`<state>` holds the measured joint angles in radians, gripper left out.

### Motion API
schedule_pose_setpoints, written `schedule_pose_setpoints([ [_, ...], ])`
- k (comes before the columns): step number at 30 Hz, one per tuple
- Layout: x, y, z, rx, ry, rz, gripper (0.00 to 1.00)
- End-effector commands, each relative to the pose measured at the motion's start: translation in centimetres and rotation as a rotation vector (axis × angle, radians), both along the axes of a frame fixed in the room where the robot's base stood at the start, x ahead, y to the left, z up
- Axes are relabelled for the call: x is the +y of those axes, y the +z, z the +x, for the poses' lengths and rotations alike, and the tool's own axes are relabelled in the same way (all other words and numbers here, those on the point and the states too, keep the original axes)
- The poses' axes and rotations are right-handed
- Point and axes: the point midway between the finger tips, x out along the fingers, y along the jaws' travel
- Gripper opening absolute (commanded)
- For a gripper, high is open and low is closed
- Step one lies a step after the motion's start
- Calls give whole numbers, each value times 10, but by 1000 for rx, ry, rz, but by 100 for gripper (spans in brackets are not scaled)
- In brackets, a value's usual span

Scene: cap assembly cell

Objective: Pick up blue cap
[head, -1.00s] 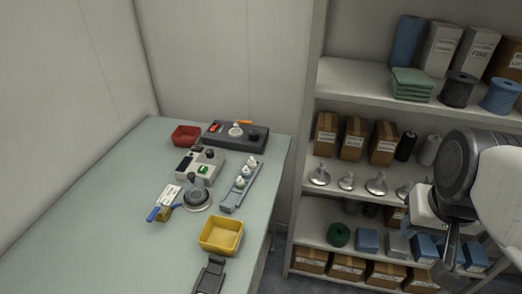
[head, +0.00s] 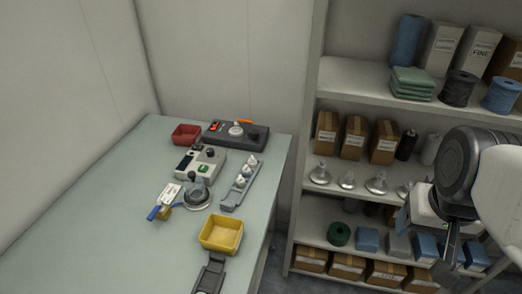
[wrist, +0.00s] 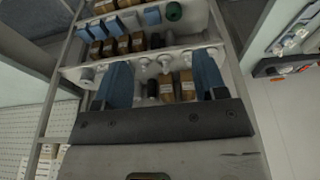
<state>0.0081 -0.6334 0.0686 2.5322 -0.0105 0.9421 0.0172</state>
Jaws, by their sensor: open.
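I cannot make out a blue cap in either view. A grey rail (head: 240,187) on the table holds a few small pale pieces, too small to tell whether they are caps. My gripper, with two blue fingers spread wide in the wrist view (wrist: 162,76), is open with nothing between its fingers. In the head view it is at the right, in front of the shelves and away from the table, partly hidden by my arm.
The table (head: 95,225) carries a yellow bin (head: 221,236), a red bin (head: 186,134), a dark control box (head: 252,137), a grey device (head: 200,162), a round fixture (head: 197,196) and a blue-handled item (head: 157,212). The shelf unit (head: 345,75) holds boxes and spools. The table's left is clear.

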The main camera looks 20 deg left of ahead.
Motion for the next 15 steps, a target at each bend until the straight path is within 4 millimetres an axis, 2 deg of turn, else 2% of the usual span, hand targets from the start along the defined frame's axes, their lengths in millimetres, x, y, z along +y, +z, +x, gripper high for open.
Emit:
schedule_pose_setpoints([
  [8, 6, 2, 12, 6, -13, 7, 65],
  [15, 25, 6, 51, 29, -58, 30, 65],
])
